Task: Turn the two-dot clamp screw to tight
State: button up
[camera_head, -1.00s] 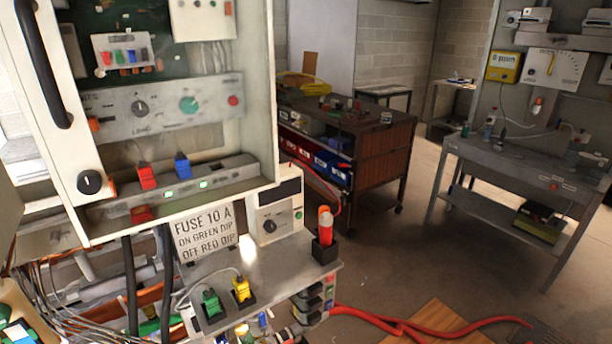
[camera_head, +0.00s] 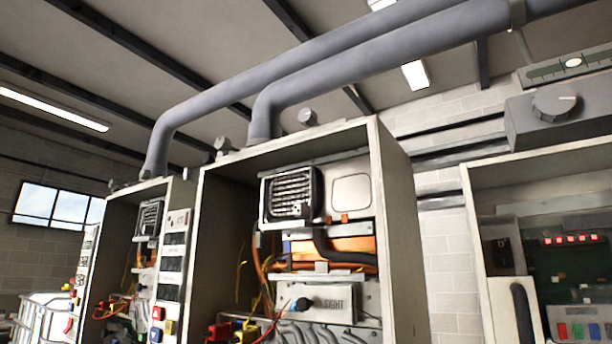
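A grey plate (camera_head: 338,305) inside the middle open cabinet (camera_head: 392,190) carries lettering that looks like it ends in "GHT"; I cannot read it fully. A dark knob (camera_head: 300,304) with a bluish tip sits at the plate's left end. Small round grey knobs stand on the cabinet tops, one at the middle (camera_head: 307,117) and one further left (camera_head: 222,144). No dot marks can be made out on any of them, so I cannot tell which is the two-dot clamp screw. My gripper is not in view.
Two thick grey pipes (camera_head: 350,62) run overhead from the cabinets. A narrower open cabinet (camera_head: 120,232) stands at left. At right is a panel with a black handle (camera_head: 522,312), red lights (camera_head: 575,239) and a large dial (camera_head: 553,101). The floor is out of view.

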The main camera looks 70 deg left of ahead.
aim_at(223, 144)
jog(key=u, duration=2)
